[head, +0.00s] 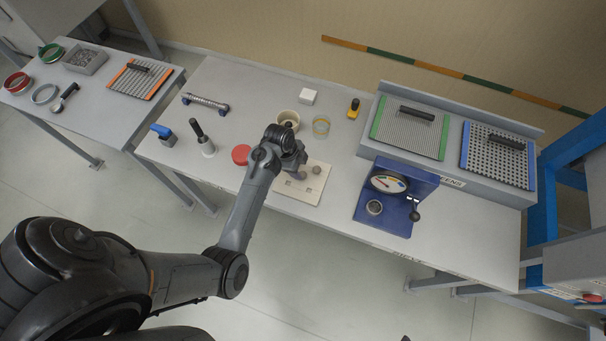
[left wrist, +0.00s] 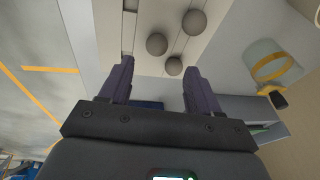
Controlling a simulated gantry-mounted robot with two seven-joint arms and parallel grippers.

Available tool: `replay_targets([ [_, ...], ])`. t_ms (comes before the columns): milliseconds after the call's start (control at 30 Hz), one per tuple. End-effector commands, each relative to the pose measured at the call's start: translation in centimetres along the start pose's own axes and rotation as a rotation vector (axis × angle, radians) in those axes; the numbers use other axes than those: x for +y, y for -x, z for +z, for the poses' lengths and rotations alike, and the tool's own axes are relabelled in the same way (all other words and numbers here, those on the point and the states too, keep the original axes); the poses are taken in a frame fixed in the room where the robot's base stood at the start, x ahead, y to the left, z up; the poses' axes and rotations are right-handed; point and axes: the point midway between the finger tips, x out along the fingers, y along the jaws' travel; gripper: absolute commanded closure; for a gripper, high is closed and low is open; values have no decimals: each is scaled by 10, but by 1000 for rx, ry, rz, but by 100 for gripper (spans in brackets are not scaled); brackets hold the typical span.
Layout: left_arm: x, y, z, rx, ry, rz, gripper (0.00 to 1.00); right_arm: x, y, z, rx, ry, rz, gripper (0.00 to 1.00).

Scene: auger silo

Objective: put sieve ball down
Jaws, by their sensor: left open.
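A cream tray with square recesses (head: 312,195) lies on the middle table. Grey balls rest on it: one ball (head: 317,169) and another (head: 303,176) show in the head view beside my left gripper (head: 296,160). The left wrist view shows three balls: an upper ball (left wrist: 194,22), a left ball (left wrist: 157,44) and a lower ball (left wrist: 173,66). My left gripper (left wrist: 159,66) is open, its fingers apart over the tray with the balls beyond and between them in the picture. I see no ball gripped. The wrist hides part of the tray in the head view.
A blue dial stand (head: 398,190) is to the right. Perforated plates (head: 410,128) lie on a raised shelf. The table's front edge is free.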

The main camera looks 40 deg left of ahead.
Motion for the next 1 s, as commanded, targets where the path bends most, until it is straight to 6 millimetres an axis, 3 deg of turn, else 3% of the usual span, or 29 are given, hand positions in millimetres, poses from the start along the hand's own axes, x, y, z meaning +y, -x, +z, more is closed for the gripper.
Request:
replay_targets([
  [433,7,-45,7,0,0,2,38,1,4,-1,0,4,3,57],
  [767,7,-52,7,-1,0,0,38,0,4,-1,1,-2,-1,57],
  [800,6,-52,7,-1,0,0,39,0,4,-1,1,-3,-2,57],
  [1000,6,-52,7,-1,1,0,70,-1,4,-1,1,-5,-4,57],
])
